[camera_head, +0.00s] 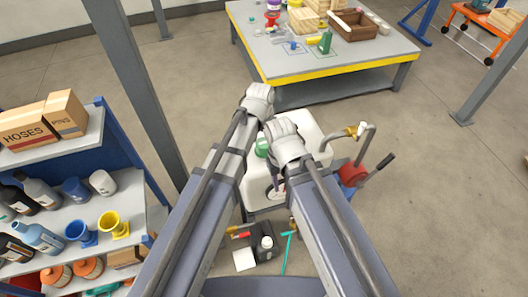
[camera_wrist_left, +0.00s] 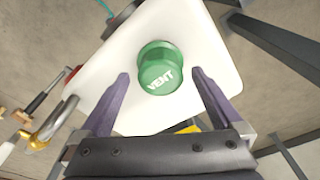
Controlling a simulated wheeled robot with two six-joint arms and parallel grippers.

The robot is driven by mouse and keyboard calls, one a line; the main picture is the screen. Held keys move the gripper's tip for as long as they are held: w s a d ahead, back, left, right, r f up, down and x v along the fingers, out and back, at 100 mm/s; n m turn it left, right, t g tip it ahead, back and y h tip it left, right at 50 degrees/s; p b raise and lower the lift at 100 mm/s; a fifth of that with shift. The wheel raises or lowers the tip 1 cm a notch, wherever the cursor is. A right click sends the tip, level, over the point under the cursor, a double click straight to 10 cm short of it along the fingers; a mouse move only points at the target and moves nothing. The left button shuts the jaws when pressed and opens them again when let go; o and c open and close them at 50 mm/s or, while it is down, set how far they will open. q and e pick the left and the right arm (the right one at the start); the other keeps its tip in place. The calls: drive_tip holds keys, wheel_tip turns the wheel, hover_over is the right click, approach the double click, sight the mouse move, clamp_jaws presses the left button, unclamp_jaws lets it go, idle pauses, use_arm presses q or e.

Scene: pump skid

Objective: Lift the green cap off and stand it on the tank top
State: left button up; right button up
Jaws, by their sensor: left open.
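The green cap (camera_wrist_left: 160,66), marked VENT, sits on top of the white tank (camera_wrist_left: 205,45). In the left wrist view my left gripper (camera_wrist_left: 159,76) is open, its two purple fingers on either side of the cap with gaps showing. I cannot tell whether the fingertips are down at the cap's height. In the head view the cap (camera_head: 262,148) shows between my two arms, and the tank (camera_head: 308,128) is partly hidden by them. My right gripper (camera_head: 276,190) is small and dark below its wrist, over the tank; its fingers are not clear.
A brass valve and bent grey pipe (camera_head: 357,135) stand at the tank's right, near a red part (camera_head: 352,173). A black container (camera_head: 264,243) is in front. A shelf with bottles (camera_head: 60,200) is at left; a workbench (camera_head: 330,65) is behind.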

sight(264, 147)
use_arm(q)
drive_tip(key=f+b, duration=0.2)
drive_tip(key=w+f+b, duration=0.1)
drive_tip(key=f+b, duration=0.1)
drive_tip(key=f, duration=0.1)
drive_tip(key=shift+d+f+b, duration=0.1)
drive_tip(key=shift+b, duration=0.3)
drive_tip(key=shift+c, duration=0.2)
drive_tip(key=c, duration=1.3)
drive_tip(key=shift+r, duration=0.2)
wheel_tip(264, 147, up, 10)
drive_tip(key=p, duration=1)
drive_tip(key=shift+f, duration=0.1)
